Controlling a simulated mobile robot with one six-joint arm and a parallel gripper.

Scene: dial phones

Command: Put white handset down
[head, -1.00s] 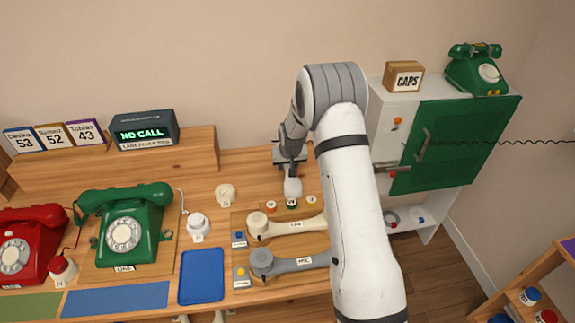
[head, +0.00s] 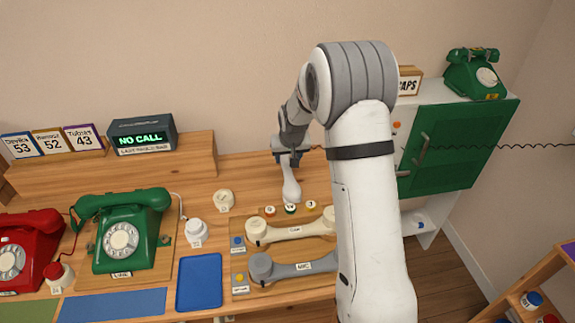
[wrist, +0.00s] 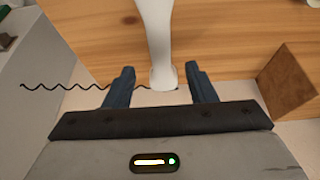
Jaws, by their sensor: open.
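A slender white handset (head: 291,185) stands out below my gripper (head: 290,158) in the head view, its rounded end close to the wooden desk near the coloured buttons. Whether it touches the desk I cannot tell. In the wrist view the white handset (wrist: 157,35) reaches in from the top edge, and its near end lies between the fingertips of my gripper (wrist: 160,75). The fingers are open, with gaps on both sides of it. A cream handset (head: 292,231) and a grey handset (head: 292,267) lie on the board in front.
A green phone (head: 122,235), a red phone (head: 20,250) and a blue tray (head: 200,282) stand to the left. A green-doored cabinet (head: 460,150) is at right. A black coiled cord (head: 500,147) runs across it towards my gripper. My arm hides part of the desk.

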